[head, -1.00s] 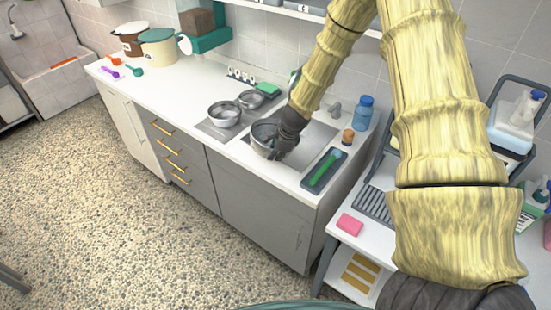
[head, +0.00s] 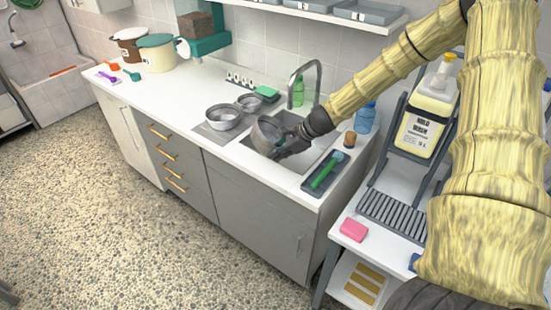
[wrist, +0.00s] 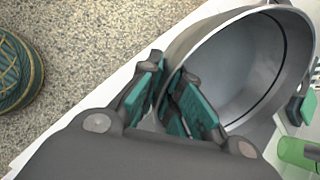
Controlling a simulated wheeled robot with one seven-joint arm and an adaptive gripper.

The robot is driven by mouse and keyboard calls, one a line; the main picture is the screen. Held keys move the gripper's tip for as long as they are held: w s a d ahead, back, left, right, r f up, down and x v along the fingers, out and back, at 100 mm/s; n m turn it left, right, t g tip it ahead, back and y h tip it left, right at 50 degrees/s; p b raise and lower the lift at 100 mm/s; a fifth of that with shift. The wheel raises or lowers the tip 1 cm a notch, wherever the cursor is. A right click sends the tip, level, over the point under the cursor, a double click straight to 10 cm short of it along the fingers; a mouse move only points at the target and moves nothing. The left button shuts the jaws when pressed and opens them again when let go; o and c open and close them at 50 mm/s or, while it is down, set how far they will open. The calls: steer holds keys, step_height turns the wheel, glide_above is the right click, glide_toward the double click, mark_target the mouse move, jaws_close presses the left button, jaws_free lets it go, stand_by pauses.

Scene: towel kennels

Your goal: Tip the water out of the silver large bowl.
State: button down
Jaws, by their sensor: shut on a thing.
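A silver bowl (head: 264,136) is over the sink (head: 300,153), looking tilted onto its side in the head view. My gripper (head: 287,142) is shut on its wall, to the right of the bowl. In the wrist view the bowl (wrist: 245,70) fills the upper right, and its grey inside shows a thin dark curved line. The teal-padded fingers of my gripper (wrist: 168,100) pinch the near rim there. I cannot make out any water in the bowl or falling from it.
Two other silver bowls (head: 222,117) (head: 249,102) stand left of the sink. A tap (head: 318,75) rises behind it, with a green bottle (head: 298,93) near. A dark tray (head: 318,176) with a green brush and a blue bottle (head: 365,117) are at the right.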

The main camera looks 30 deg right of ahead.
steer(key=shift+s+d+r+m+t+y+b, duration=0.2)
steer(key=shift+d+t+y+b, duration=0.25)
steer(key=shift+y+b, duration=0.3)
steer(key=shift+s+d+r+m+t+y+b, duration=0.15)
steer(key=shift+d+r+t+y+b, duration=0.2)
steer(key=shift+y+b, duration=0.4)
steer(key=shift+s+d+r+m+t+y+b, duration=0.15)
steer(key=shift+d+t+y+b, duration=0.3)
steer(key=shift+y+b, duration=0.3)
steer(key=shift+s+d+r+t+y, duration=0.15)
steer(key=shift+d+r+t+y, duration=0.1)
steer(key=shift+d+y, duration=0.1)
steer(key=shift+s+d+r+m+t+y+b, duration=0.3)
steer(key=shift+d+r+t+y+b, duration=0.2)
steer(key=shift+d+y+b, duration=0.25)
steer(key=shift+s+d+r+m+t+y+b, duration=0.25)
steer(key=shift+d+r+t+y+b, duration=0.2)
steer(key=shift+d+y+b, duration=0.25)
steer(key=shift+a, duration=0.25)
